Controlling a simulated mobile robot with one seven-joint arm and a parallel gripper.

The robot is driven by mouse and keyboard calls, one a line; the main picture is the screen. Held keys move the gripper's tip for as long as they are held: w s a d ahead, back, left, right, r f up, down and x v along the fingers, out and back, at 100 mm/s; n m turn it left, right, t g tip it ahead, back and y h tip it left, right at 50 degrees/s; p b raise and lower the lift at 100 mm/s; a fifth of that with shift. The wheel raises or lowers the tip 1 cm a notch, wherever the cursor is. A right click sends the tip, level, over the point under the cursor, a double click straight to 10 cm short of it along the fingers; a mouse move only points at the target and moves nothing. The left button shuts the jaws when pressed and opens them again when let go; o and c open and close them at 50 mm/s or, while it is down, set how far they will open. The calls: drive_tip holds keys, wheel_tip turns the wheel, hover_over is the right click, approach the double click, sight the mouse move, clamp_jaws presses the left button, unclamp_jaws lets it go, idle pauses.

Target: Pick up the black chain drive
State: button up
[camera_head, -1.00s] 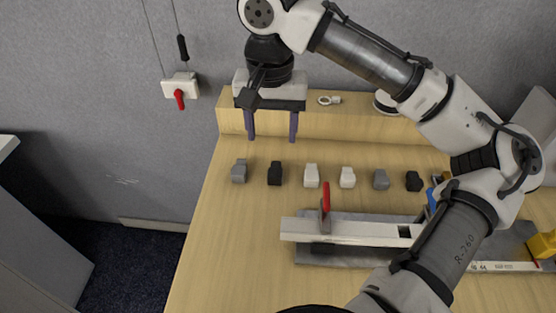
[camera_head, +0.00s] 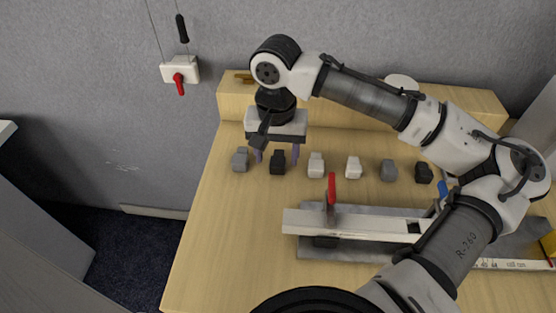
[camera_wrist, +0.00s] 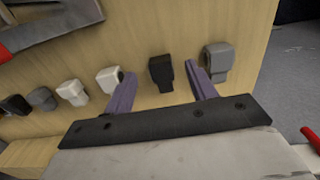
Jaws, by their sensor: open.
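A small black chain drive (camera_head: 277,163) stands second from the left in a row of small blocks on the wooden table. It also shows in the wrist view (camera_wrist: 160,72), between my two purple fingers. My gripper (camera_head: 277,157) is open, with one finger on each side of this black block. I cannot tell how far above the table the fingertips are. A second black block (camera_head: 424,173) stands at the right end of the row; it shows at the left edge of the wrist view (camera_wrist: 15,105).
A grey block (camera_head: 240,160) is close beside the left finger, and a white block (camera_head: 316,165) is just right of the right finger. Another white block and a grey one follow. A metal rail with a red lever (camera_head: 332,190) lies in front. A raised wooden ledge (camera_head: 345,120) runs behind.

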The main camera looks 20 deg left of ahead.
sight(277, 166)
drive_tip(key=shift+w+f, duration=0.1)
drive_tip(key=shift+f, duration=1.85)
drive_tip(key=c, duration=1.1)
drive_tip(key=shift+o, duration=0.2)
wheel_tip(277, 166, up, 20)
drive_tip(key=shift+d+f+b, duration=0.15)
drive_tip(key=shift+f+b, duration=0.05)
drive_tip(key=shift+b, duration=0.25)
